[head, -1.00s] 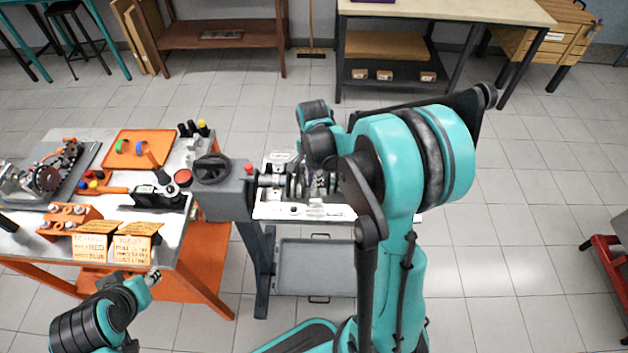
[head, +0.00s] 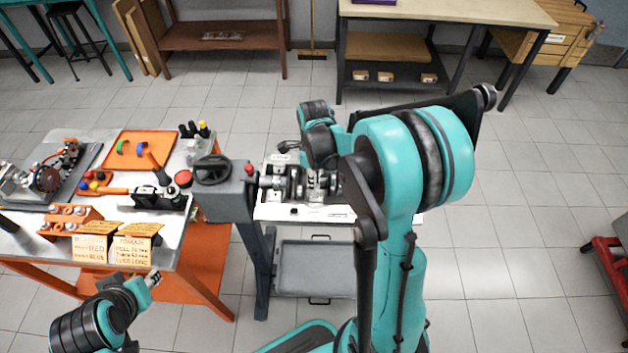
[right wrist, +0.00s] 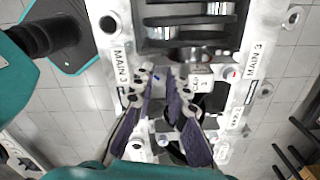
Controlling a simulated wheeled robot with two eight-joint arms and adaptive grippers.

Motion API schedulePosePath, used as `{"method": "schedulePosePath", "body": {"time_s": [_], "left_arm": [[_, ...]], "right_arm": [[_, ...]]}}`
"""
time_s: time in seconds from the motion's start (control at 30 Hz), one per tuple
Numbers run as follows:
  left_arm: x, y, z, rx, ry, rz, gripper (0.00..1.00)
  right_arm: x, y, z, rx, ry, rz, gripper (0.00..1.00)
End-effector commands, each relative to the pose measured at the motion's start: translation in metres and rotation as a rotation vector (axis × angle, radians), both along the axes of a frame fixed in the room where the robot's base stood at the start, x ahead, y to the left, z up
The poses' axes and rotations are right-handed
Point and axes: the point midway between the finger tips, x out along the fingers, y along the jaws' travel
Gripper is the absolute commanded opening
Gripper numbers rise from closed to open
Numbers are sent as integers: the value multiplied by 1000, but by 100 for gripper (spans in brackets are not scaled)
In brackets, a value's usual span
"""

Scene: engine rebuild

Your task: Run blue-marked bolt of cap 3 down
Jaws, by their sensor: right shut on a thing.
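The engine block (head: 290,212) lies on the stand, with the crankshaft across it. In the right wrist view, both rails of the block (right wrist: 243,92) read MAIN 3. The light metal cap 3 (right wrist: 201,76) sits between them, with a red mark (right wrist: 231,73) to its right. My right gripper (right wrist: 161,72) points down at the cap's left side, beside a small blue mark. It is shut on what appears to be the blue-marked bolt, mostly hidden between the fingertips. My left gripper (head: 152,278) is away from the block, low at the left; its jaw opening is unclear.
The left bench (head: 60,249) holds an orange tray (head: 139,150), a torque wrench (head: 158,198), an orange bolt rack (head: 70,219) and yellow instruction cards (head: 113,245). A grey stand head with a handwheel (head: 212,169) adjoins the block's left.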

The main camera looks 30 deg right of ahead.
Motion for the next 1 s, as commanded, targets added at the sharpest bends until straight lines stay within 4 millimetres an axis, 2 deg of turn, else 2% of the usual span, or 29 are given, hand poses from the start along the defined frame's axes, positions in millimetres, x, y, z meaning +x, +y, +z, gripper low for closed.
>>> {"method": "schedulePosePath", "body": {"time_s": [0.6,1.0], "left_arm": [[0,0,0,0,0,0,35],[0,0,0,0,0,0,35]], "right_arm": [[1,-2,1,0,1,-559,0],[1,-3,1,-1,1,-765,0]]}}
